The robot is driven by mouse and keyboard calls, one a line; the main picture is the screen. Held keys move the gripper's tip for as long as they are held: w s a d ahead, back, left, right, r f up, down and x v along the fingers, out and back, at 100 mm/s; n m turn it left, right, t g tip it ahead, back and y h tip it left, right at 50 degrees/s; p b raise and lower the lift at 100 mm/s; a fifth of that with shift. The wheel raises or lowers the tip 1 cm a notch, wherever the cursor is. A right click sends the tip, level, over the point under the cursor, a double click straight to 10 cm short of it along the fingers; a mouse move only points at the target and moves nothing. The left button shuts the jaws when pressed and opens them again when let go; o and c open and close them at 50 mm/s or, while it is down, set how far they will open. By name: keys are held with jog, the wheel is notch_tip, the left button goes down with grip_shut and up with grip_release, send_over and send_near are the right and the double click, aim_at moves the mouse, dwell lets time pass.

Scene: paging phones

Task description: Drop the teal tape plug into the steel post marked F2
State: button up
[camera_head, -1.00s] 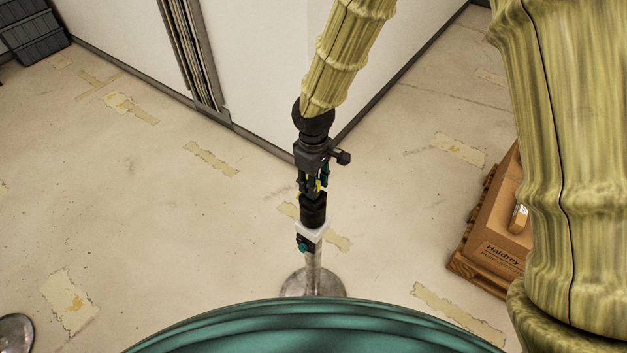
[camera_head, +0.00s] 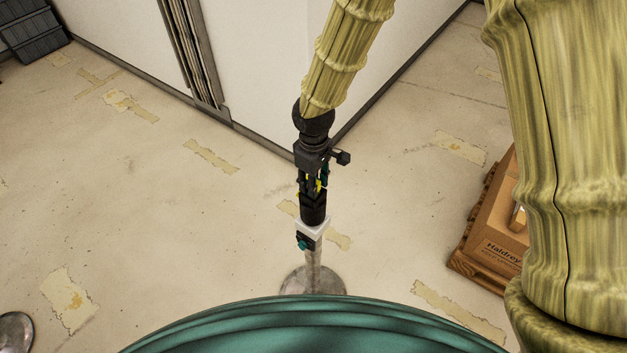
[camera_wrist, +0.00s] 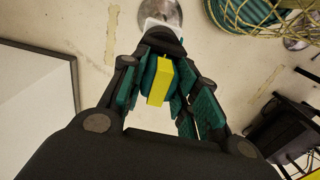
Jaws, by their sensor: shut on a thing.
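My gripper (camera_head: 313,182) is directly above a steel post (camera_head: 313,263), pointing down at its top. In the wrist view my gripper (camera_wrist: 162,88) is shut on the teal tape plug (camera_wrist: 149,72), which has a bright yellow block (camera_wrist: 159,81) on it. In the head view the plug is mostly hidden by the fingers; some yellow shows. A black cylinder (camera_head: 313,209) lies just below the plug, over a white collar (camera_head: 312,229). A small teal and black piece (camera_head: 303,242) sits on the post's side. I cannot tell whether the plug touches the post. No F2 mark is readable.
A wooden crate (camera_head: 493,235) stands at right. A white wall corner (camera_head: 285,75) is behind the post. Another round metal base (camera_head: 14,332) is at lower left.

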jog(key=shift+r+p, duration=0.75)
jog(key=shift+r, duration=0.05)
dwell(0.7)
jog(key=shift+f+b, duration=0.4)
jog(key=shift+f, duration=0.45)
dwell(0.6)
jog(key=o, duration=0.7)
jog(key=shift+o, duration=0.2)
jog(key=shift+r, duration=0.1)
notch_tip(320, 180, up, 11)
jog(key=p, duration=0.8)
dwell(0.7)
